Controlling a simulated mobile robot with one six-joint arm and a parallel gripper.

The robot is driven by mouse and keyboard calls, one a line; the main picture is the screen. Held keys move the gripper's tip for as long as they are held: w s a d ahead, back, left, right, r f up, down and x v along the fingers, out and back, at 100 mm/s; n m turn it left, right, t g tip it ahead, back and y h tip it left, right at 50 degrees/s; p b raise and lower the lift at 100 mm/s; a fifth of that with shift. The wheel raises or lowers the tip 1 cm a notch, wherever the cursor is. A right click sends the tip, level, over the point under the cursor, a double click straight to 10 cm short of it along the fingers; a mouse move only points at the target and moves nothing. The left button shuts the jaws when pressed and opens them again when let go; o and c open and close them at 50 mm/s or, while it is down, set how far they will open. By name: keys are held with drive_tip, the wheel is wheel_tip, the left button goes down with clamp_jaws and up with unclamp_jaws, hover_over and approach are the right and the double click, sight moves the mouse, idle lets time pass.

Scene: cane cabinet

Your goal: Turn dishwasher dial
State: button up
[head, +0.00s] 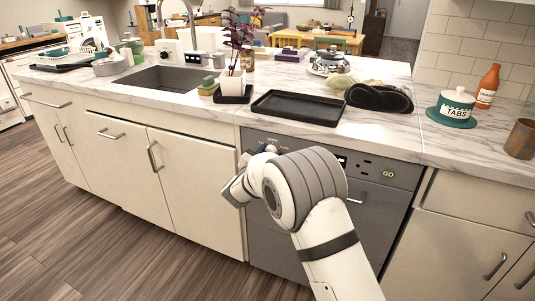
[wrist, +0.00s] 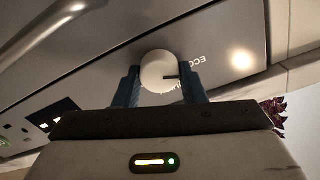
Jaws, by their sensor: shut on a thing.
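The dishwasher (head: 272,240) is a grey front under the counter. Upside-down lettering starting "ECO" shows on the panel just right of the dial; part of the lettering is hidden by a finger. In the head view my gripper (head: 264,149) is at the upper left of the dishwasher front, and the dial cannot be made out there.
The dishwasher handle (wrist: 65,32) crosses the wrist view's upper left. Above, a black tray (head: 297,107) lies on the marble counter. Cream cabinets (head: 190,190) flank the dishwasher. The wooden floor at left is clear.

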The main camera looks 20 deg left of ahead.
drive_tip(key=shift+c, duration=1.4)
drive_tip(key=shift+a+r, duration=0.1)
drive_tip(key=shift+a, duration=0.05)
drive_tip(key=shift+c, duration=0.4)
drive_tip(key=shift+m+b, duration=0.3)
drive_tip(key=shift+b, duration=0.1)
drive_tip(key=shift+d+f+m+b, duration=0.1)
drive_tip(key=shift+m+b, duration=2.1)
drive_tip(key=shift+b, duration=0.3)
drive_tip(key=shift+d+f+m+b, duration=0.1)
drive_tip(key=shift+f+m+b, duration=0.05)
drive_tip(key=shift+m+b, duration=2.2)
drive_tip(key=shift+d+f+m+b, duration=0.1)
drive_tip(key=shift+m+b, duration=1.95)
drive_tip(key=shift+b, duration=0.6)
